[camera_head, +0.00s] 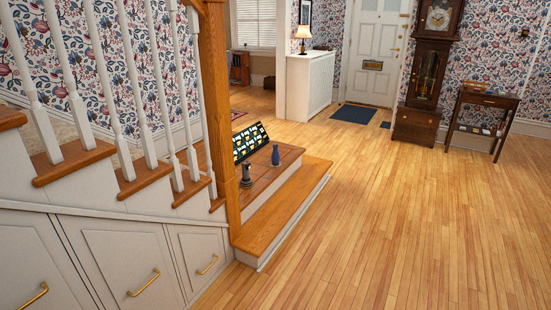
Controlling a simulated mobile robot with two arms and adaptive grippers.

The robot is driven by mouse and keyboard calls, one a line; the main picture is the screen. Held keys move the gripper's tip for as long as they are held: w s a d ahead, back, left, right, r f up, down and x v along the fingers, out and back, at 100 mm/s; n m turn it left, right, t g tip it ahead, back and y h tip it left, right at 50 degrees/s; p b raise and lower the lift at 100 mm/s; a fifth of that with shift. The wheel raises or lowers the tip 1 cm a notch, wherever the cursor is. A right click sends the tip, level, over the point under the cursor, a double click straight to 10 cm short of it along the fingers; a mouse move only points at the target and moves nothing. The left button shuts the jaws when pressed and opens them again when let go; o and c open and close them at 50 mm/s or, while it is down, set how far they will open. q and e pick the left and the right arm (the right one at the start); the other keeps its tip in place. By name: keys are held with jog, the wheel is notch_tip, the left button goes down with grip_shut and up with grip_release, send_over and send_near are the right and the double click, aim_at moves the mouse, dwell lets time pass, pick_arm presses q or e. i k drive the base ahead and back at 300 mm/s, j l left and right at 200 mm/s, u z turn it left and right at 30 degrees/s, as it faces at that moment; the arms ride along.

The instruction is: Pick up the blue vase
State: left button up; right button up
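A small blue vase (276,155) stands upright on the wooden stair landing (285,160), just beyond the wooden newel post. A dark patterned panel or box (250,142) with light shapes is just left of it. A small dark grey object (246,176) stands in front and to the left of the vase. Nothing covers the vase in this view. Neither of my grippers shows in the head view.
The newel post (215,120) and white balusters rise at the left. A lower wooden step (283,205) borders the landing. The wooden floor (400,220) is clear. A tall clock (425,75) and a side table (482,112) stand at the back right.

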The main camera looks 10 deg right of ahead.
aim_at(276, 157)
jog(key=i+u, duration=0.1)
jog(key=u, duration=0.4)
jog(key=i+l+u, duration=0.35)
jog(key=l, duration=0.3)
jog(key=i+l+u, duration=0.4)
jog(key=l, duration=0.3)
